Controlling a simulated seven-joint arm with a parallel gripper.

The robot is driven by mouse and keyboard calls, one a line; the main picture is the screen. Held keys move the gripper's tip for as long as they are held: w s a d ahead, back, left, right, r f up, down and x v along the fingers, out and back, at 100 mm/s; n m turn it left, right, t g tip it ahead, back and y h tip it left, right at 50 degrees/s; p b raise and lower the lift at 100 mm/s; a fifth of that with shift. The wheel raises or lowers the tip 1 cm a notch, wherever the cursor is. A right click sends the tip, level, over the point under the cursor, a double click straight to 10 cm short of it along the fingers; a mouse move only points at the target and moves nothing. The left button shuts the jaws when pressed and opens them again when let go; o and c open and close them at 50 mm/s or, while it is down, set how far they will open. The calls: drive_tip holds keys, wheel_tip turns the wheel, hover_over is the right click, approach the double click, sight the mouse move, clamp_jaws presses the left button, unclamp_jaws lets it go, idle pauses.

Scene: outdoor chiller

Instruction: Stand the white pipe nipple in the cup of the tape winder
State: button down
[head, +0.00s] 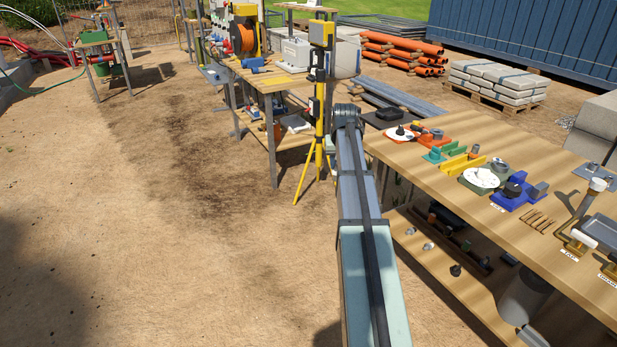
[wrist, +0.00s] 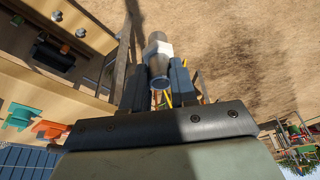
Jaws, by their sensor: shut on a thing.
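My gripper (wrist: 160,84) is shut on a pale, silvery-white pipe nipple (wrist: 157,48) with a hex collar, held between the two dark fingers above sandy ground. In the head view my arm reaches out left of the wooden workbench (head: 452,147); its fingers and the nipple are hidden there. On the bench, a green-based device with a white disc and a small grey cup-like part (head: 481,178) looks like the tape winder. A similar red-based device with a white disc (head: 397,136) stands farther back, so I cannot be certain which is the winder.
A blue device with a black knob (head: 514,191) and yellow and green blocks (head: 452,158) crowd the bench. A tray (head: 603,231) and stands fill its near right. Loose fittings lie on the lower shelf (head: 430,265). A yellow tripod (head: 318,120) stands beyond my arm. Open sand lies left.

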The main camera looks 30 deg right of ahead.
drive_tip(key=s+d+r+m, duration=0.1)
drive_tip(key=d+r, duration=0.1)
drive_tip(key=d, duration=0.7)
drive_tip(key=s+d+r+m, duration=0.1)
drive_tip(key=s+d+r, duration=0.1)
drive_tip(key=d, duration=0.6)
drive_tip(key=s+d+r+m, duration=0.1)
drive_tip(key=s+d+r, duration=0.2)
drive_tip(key=s+d, duration=0.5)
drive_tip(key=s+d+r+m+h, duration=0.1)
drive_tip(key=s+d, duration=0.7)
drive_tip(key=d, duration=0.9)
drive_tip(key=s+d+r+m+g, duration=0.1)
drive_tip(key=s+d+r+m, duration=0.1)
drive_tip(key=s+d+r, duration=0.3)
drive_tip(key=s+d, duration=0.3)
drive_tip(key=d, duration=0.4)
drive_tip(key=shift+s+d+m+h, duration=0.15)
drive_tip(key=shift+d+m+h, duration=0.15)
drive_tip(key=shift+d+m, duration=0.1)
drive_tip(key=shift+f, duration=2.45)
drive_tip(key=shift+f, duration=0.35)
drive_tip(key=shift+f, duration=1.15)
drive_tip(key=shift+f, duration=1)
